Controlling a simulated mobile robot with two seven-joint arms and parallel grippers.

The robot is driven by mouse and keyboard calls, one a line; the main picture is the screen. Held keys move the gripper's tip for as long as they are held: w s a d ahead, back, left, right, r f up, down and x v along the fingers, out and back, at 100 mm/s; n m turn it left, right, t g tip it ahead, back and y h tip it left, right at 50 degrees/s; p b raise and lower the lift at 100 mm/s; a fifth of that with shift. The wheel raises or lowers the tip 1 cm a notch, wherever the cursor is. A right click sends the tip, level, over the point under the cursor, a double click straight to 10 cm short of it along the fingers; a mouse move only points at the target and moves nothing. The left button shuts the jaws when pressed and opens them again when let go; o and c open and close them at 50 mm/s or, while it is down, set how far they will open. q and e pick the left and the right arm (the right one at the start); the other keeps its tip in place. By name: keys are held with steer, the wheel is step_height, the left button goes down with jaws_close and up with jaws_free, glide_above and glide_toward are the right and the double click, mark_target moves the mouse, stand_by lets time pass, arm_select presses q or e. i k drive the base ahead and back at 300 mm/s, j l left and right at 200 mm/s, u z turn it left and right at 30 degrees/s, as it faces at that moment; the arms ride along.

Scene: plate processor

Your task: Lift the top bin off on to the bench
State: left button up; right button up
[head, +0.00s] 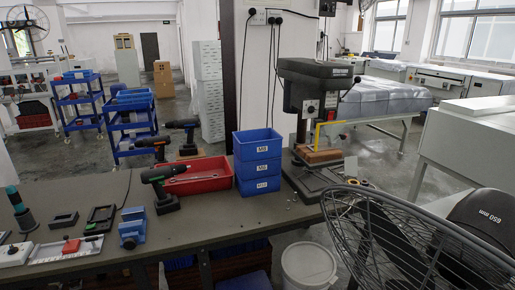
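A stack of three blue bins stands on the dark bench (215,222), just left of the drill press. The top bin (257,149) is open at the top and has a white label on its front that seems to read M8. It rests squarely on the middle bin (258,168). The bottom bin (259,187) stands on the bench top. The middle and bottom bins also carry white labels. The inside of the top bin looks empty from here. Neither of my grippers shows in the head view.
A red tray (192,178) touches or nearly touches the stack's left side. Cordless drills (160,187) stand around it. The drill press (312,105) is close on the right. A large fan (410,235) fills the right foreground. Bare bench lies in front of the stack.

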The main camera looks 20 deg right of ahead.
mark_target(259, 144)
steer(key=z, duration=0.55)
steer(key=i+j+z, duration=0.1)
steer(key=z, duration=0.35)
steer(key=i+j+z, duration=0.1)
steer(key=z, duration=0.3)
steer(key=i+j+z, duration=0.15)
steer(key=z, duration=0.3)
steer(key=i+j+z, duration=0.1)
steer(key=j+z, duration=0.15)
steer(key=j, duration=0.2)
steer(key=i+j+z, duration=0.1)
steer(key=j+z, duration=0.15)
steer(key=j, duration=0.15)
steer(key=i+j, duration=0.1)
steer(key=j, duration=0.45)
steer(key=i+j+z, duration=0.1)
steer(key=j, duration=0.45)
